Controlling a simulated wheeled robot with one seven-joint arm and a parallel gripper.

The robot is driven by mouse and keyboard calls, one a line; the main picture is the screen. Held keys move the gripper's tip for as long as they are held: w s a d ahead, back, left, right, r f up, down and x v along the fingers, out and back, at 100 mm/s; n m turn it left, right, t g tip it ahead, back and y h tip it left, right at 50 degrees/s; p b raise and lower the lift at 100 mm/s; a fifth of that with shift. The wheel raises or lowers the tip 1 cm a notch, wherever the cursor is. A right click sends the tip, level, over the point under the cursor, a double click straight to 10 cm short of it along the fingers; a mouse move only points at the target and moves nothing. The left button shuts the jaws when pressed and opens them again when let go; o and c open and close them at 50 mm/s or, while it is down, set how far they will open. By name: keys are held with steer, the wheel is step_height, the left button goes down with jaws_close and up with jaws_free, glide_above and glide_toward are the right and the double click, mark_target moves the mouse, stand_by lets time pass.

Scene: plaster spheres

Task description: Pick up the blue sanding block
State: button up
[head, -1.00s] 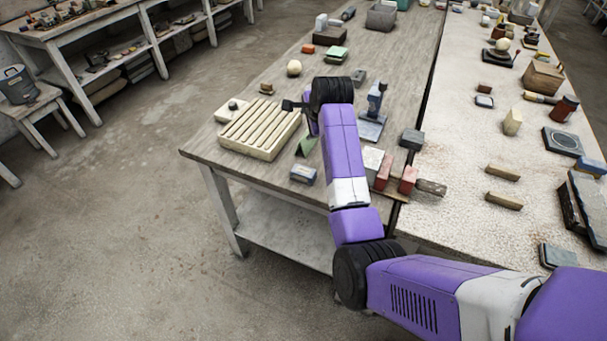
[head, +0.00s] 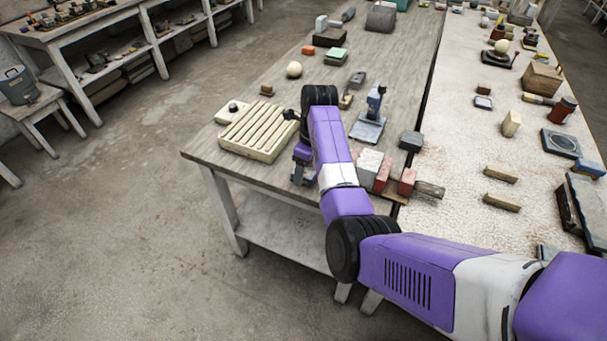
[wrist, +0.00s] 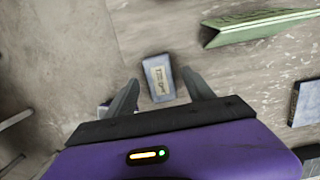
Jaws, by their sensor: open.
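The blue sanding block (wrist: 159,78) is a small blue-edged block with a pale label on top. In the wrist view it lies on the grey tabletop, framed between the two fingertips. My gripper (wrist: 160,84) is open and points down over it, with a finger on each side. Whether either finger touches the block I cannot tell. In the head view my gripper (head: 302,172) is at the front edge of the wooden table and mostly hides the block.
A cream slatted rack (head: 258,132) stands left of my gripper. A green folded piece (wrist: 258,27) lies beyond the block. A blue metal stand (head: 368,125) and reddish blocks (head: 383,174) are to the right. The table's front edge (head: 222,169) is close.

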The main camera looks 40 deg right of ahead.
steer(key=shift+w+f, duration=0.1)
steer(key=shift+f, duration=0.8)
jaws_close()
steer(key=shift+r, duration=0.2)
step_height(320, 180, up, 20)
steer(key=p, duration=0.5)
steer(key=shift+f, duration=0.15)
